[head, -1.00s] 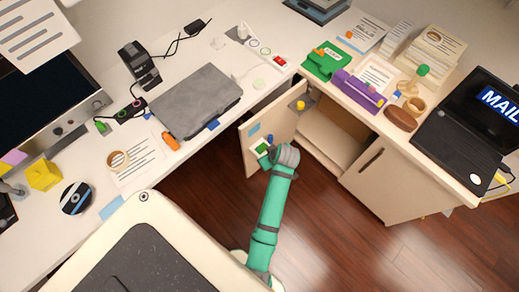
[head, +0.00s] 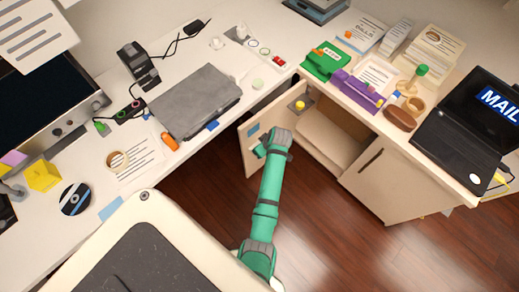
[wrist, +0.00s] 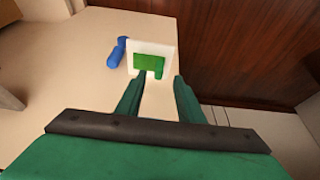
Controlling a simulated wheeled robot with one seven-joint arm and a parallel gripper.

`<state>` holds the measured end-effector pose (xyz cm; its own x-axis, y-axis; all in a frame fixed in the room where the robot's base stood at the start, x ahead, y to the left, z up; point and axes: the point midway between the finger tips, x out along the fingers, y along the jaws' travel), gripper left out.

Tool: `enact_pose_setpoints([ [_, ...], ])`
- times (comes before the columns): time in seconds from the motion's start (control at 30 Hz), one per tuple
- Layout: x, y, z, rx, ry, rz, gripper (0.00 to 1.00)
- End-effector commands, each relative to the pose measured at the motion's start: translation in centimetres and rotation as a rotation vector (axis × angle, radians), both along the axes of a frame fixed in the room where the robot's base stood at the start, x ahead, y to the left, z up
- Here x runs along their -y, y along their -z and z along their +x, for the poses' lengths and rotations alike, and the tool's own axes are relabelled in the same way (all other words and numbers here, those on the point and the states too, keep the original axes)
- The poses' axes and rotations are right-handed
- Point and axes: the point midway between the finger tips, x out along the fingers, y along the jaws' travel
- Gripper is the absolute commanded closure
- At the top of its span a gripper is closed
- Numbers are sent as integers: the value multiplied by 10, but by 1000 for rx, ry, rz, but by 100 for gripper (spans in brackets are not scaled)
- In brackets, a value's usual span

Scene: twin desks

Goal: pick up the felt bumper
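In the wrist view, a white square holder (wrist: 137,48) on the pale cabinet door carries a flat green piece (wrist: 146,61) with a small green upright part at its right. A blue rounded piece (wrist: 116,52) sits just left of the holder. I cannot tell for certain which of these is the felt bumper; the green piece looks most like it. My gripper (wrist: 160,78) is open and empty, its two green fingers pointing at the holder, the left fingertip close to its lower edge.
The open cabinet door (head: 250,152) bears a blue patch (head: 253,128). The cabinet interior (head: 325,150) is open to the right. Desks (head: 190,45) flank both sides, and wooden floor (head: 200,185) lies between.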

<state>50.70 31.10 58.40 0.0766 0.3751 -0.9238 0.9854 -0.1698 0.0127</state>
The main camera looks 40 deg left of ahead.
Motion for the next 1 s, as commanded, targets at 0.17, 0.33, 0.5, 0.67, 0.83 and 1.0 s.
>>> enact_pose_setpoints([
  [0.17, -12, 22, 5, -2, -5, -2, 66],
  [0.33, -19, 34, 6, 0, -6, 0, 66],
  [0.5, -17, 36, 7, 0, -3, 0, 66],
  [0.67, -15, 35, 8, 1, 1, 0, 82],
  [0.83, -15, 35, 8, 0, 2, 0, 100],
  [1.0, -15, 36, 8, -1, 2, 0, 100],
])
